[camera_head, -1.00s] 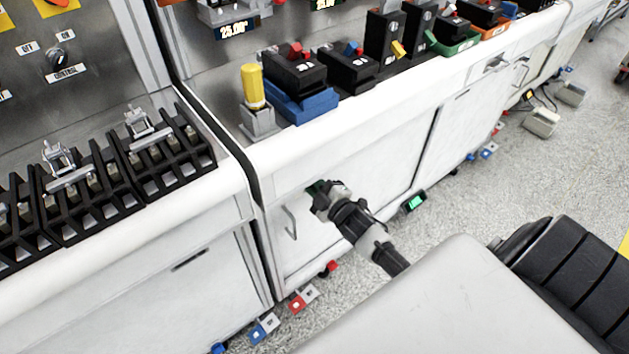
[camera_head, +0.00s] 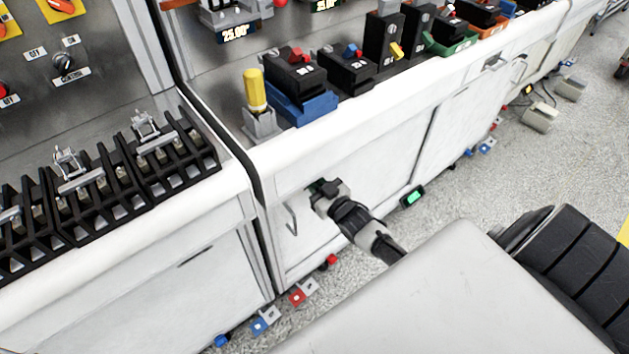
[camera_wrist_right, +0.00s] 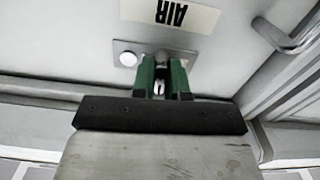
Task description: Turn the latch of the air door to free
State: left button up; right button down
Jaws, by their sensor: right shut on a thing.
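The air door (camera_head: 375,165) is a white panel on the front of the cabinet, with a bar handle (camera_head: 291,220) at its left. In the right wrist view it carries a label reading AIR (camera_wrist_right: 172,12), shown upside down, and a metal latch plate (camera_wrist_right: 128,58). My right gripper (camera_head: 322,190) is at the latch; in its wrist view its green fingers (camera_wrist_right: 160,80) are shut on the small metal latch (camera_wrist_right: 160,87) between them. The fingers hide most of the latch, so its exact angle is hard to tell. My left gripper is not in view.
On the bench above stand a yellow-topped post (camera_head: 256,92), a blue-based black breaker (camera_head: 297,85) and more black devices. Open black switch racks (camera_head: 95,180) are at the left. Red and blue tags (camera_head: 298,296) sit low by the floor. The handle (camera_wrist_right: 275,35) is near the gripper.

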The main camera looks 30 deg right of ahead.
jog(key=shift+f+m, duration=0.1)
jog(key=shift+m, duration=0.5)
jog(key=c, duration=1.1)
grip_release()
jog(key=shift+c, duration=0.2)
jog(key=shift+s, duration=0.1)
jog(key=s, duration=1)
jog(key=shift+s+d, duration=0.3)
jog(key=shift+d, duration=0.1)
